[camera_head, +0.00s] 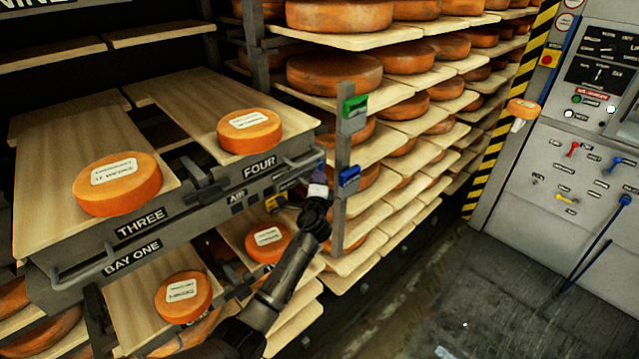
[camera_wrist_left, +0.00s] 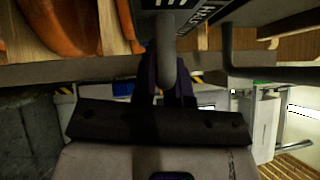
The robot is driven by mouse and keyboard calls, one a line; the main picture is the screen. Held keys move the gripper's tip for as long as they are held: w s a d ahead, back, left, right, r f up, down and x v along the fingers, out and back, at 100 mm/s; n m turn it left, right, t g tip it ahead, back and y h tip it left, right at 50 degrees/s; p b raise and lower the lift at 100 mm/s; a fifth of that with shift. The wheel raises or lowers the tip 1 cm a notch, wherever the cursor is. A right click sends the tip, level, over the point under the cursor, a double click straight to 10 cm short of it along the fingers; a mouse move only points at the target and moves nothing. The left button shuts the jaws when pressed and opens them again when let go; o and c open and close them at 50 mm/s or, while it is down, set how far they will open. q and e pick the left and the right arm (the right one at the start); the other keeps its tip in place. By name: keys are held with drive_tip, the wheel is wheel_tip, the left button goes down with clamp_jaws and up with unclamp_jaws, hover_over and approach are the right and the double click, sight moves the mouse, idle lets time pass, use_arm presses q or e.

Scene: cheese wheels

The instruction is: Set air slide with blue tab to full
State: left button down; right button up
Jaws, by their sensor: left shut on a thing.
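A blue tab (camera_head: 349,176) sits on an upright grey post right of the shelf front. A green tab (camera_head: 355,106) is higher on the same post. The shelf front carries an AIR label (camera_head: 237,196) with small dark squares beside it; a yellow tab (camera_head: 275,202) shows below. My left gripper (camera_head: 318,174) is at the right end of the shelf front, left of the blue tab. In the left wrist view its dark fingers (camera_wrist_left: 168,85) are closed around a grey handle bar (camera_wrist_left: 166,45). The bar (camera_head: 302,160) also shows in the head view. My right gripper is out of view.
Orange cheese wheels (camera_head: 117,184) rest on boards marked THREE and FOUR (camera_head: 259,165). Racks of cheese stand behind the post. A control panel (camera_head: 590,130) with red, blue and yellow levers is at the right. The dark floor (camera_head: 470,290) between is mostly clear.

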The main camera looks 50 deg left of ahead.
use_arm(q)
drive_tip(key=c, duration=1.5)
unclamp_jaws()
drive_tip(key=shift+f, duration=0.1)
drive_tip(key=shift+c, duration=0.2)
drive_tip(key=o, duration=0.4)
drive_tip(key=shift+w, duration=0.25)
drive_tip(key=shift+s, duration=0.1)
drive_tip(key=shift+d, duration=0.1)
drive_tip(key=shift+p+v, duration=0.65)
drive_tip(key=shift+v, duration=6.2)
